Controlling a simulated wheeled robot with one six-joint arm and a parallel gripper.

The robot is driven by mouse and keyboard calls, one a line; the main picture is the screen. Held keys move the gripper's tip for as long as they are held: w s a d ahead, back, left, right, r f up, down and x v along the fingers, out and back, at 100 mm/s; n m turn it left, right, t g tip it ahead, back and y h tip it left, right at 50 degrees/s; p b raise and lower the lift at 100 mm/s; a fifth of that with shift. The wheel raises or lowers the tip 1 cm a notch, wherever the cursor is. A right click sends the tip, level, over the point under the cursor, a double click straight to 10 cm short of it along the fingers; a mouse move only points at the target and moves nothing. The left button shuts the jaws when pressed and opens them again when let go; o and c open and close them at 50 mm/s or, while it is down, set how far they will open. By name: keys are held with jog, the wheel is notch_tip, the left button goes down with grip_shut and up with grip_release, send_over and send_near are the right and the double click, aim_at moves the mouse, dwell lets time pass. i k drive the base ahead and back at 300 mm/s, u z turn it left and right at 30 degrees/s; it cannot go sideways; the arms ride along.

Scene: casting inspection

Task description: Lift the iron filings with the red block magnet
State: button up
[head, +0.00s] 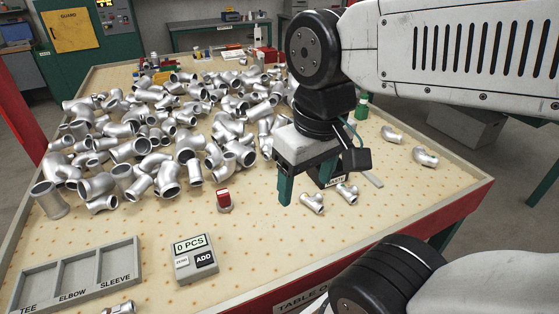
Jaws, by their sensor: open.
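A small red block (223,201) with a pale patch on its upper part stands on the dotted tabletop, left of my gripper and in front of the pile of fittings. It looks like the red block magnet, but it is too small to be sure. My gripper (305,192) is above the table right of centre, with its green fingers apart and nothing seen between them. It is apart from the red block. I cannot make out any iron filings; part of the table behind my gripper and arm is hidden.
A large heap of silver pipe fittings (150,140) covers the table's left and middle. A counter box (195,260) reading 0 PCS and a grey sorting tray (75,275) stand in front. Two fittings (330,198) lie near my gripper. The front middle is clear.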

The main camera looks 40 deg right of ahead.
aim_at(225, 204)
jog(key=z, duration=0.05)
jog(key=k, duration=1.1)
jog(key=u, duration=0.85)
jog(key=i, duration=0.7)
jog(key=z, duration=0.45)
jog(key=i, duration=0.7)
jog(key=z, duration=0.7)
